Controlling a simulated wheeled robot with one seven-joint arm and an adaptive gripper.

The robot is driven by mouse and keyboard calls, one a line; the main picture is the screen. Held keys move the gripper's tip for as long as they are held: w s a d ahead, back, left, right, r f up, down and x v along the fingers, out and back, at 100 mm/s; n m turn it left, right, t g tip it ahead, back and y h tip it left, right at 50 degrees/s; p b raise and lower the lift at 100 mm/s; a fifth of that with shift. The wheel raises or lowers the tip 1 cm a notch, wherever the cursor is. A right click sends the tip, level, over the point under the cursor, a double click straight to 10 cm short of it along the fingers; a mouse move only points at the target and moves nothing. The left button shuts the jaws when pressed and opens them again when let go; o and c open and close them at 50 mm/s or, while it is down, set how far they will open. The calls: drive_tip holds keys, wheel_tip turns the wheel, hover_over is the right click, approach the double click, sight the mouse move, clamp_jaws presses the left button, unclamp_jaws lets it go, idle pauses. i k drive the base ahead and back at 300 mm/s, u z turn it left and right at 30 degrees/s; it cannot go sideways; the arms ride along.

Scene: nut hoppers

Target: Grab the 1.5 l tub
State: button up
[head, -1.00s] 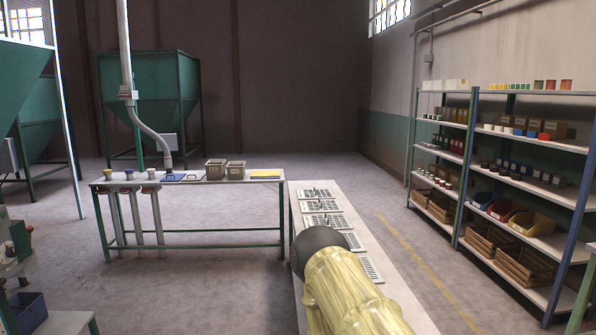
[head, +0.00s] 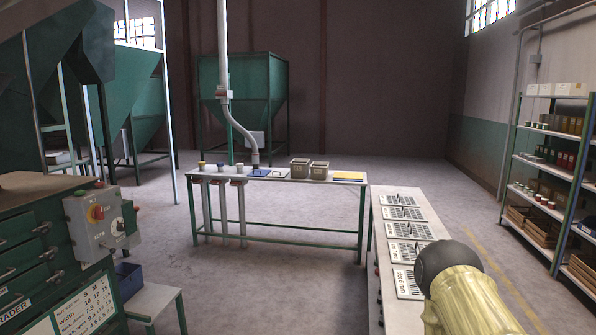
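No tub can be picked out by a readable 1.5 l mark at this distance. Two brown open boxes (head: 299,169) (head: 319,171) stand further right on that table. More small containers sit on the shelf rack (head: 545,160) at the right. My cream-coloured arm with its dark joint reaches in at the lower right; my gripper is not in view.
A long white bench (head: 385,235) with several grille plates runs beside my arm. A green drawer cabinet (head: 40,245) with a control box (head: 98,220) is close left. Open floor lies between.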

sight(319, 170)
drive_tip(key=u, duration=0.2)
drive_tip(key=i, duration=1.45)
drive_tip(key=u, duration=0.3)
drive_tip(key=i, duration=3.45)
drive_tip(key=z, duration=0.65)
drive_tip(key=i, duration=1.4)
drive_tip(key=z, duration=0.2)
